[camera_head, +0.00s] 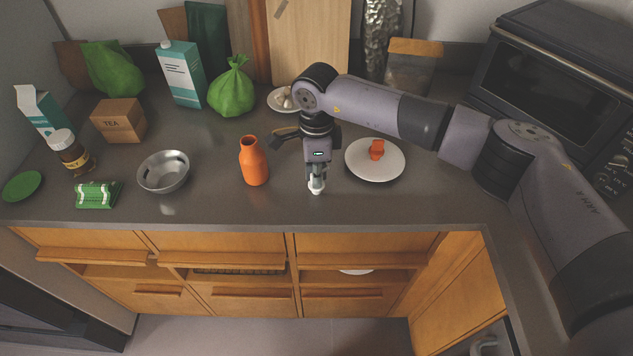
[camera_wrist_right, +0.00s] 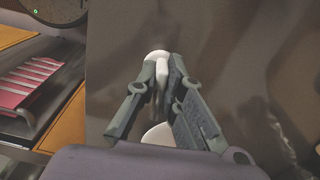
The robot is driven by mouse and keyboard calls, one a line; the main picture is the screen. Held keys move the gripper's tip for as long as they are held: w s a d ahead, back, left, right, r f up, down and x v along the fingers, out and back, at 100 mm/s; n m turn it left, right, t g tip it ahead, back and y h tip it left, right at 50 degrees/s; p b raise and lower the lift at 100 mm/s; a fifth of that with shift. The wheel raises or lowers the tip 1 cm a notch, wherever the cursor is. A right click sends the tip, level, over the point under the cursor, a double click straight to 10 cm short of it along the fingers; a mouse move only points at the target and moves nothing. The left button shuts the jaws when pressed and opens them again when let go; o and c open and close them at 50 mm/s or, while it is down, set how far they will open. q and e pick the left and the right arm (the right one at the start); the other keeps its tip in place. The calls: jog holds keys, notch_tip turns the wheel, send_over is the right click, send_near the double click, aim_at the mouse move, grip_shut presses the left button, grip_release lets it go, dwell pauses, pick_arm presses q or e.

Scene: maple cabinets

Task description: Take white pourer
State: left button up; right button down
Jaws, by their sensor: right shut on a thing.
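The white pourer (camera_head: 317,186) is at the front of the grey counter, just right of the orange bottle (camera_head: 255,163). My right gripper (camera_head: 316,178) comes down over it from above and is shut on it. In the right wrist view, the white pourer (camera_wrist_right: 158,58) sits between the two grey fingers of my right gripper (camera_wrist_right: 161,80). The fingers hide part of it. I cannot tell whether it touches the counter. My left gripper is not in view.
A white plate (camera_head: 358,168) with an orange piece lies right of my right gripper. A metal bowl (camera_head: 163,172) and a green object (camera_head: 97,195) stand left of the bottle. The counter's front edge is close.

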jog(key=shift+r, duration=0.1)
jog(key=shift+r+p, duration=1.5)
jog(key=shift+r, duration=2.4)
